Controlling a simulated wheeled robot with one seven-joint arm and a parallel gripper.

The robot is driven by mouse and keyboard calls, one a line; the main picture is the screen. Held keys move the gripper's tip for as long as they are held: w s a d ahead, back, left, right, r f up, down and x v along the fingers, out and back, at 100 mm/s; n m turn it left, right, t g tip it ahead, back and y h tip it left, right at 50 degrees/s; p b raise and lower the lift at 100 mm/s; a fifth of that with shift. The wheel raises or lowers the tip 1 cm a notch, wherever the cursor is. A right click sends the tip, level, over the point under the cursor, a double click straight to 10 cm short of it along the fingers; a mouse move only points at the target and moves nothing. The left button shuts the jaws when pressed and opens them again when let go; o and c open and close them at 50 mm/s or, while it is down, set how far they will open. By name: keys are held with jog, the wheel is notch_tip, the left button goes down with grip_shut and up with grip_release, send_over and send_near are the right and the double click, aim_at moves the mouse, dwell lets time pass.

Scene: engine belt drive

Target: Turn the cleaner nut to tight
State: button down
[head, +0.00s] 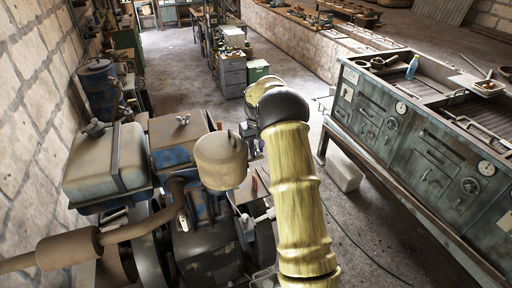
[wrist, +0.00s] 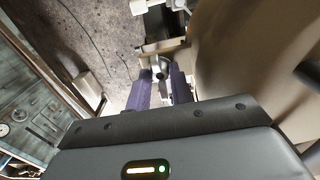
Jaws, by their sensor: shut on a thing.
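In the wrist view my gripper (wrist: 163,82) has its two purple fingers closed around a small grey metal piece, which appears to be the cleaner nut (wrist: 160,67). A large tan rounded body, apparently the air cleaner (wrist: 235,50), fills the right side close to the fingers. In the head view the tan air cleaner canister (head: 220,162) stands on the engine, left of my yellow arm. My arm hides the fingers and the nut there. How far the nut is turned cannot be told.
A blue-and-tan tank (head: 105,165) and a blue box with a wing nut (head: 183,120) sit left of the cleaner. A rusty exhaust pipe (head: 70,248) runs at lower left.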

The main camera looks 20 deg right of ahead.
jog(key=shift+m, duration=0.5)
jog(key=m+b, duration=0.1)
jog(key=m, duration=0.3)
jog(key=shift+m+b, duration=0.3)
jog(key=shift+b, duration=0.1)
jog(key=m, duration=0.5)
jog(key=shift+r, duration=0.1)
jog(key=m, duration=0.4)
jog(key=shift+m, duration=1.7)
jog(key=c, duration=1.5)
grip_release()
jog(key=shift+c, duration=0.2)
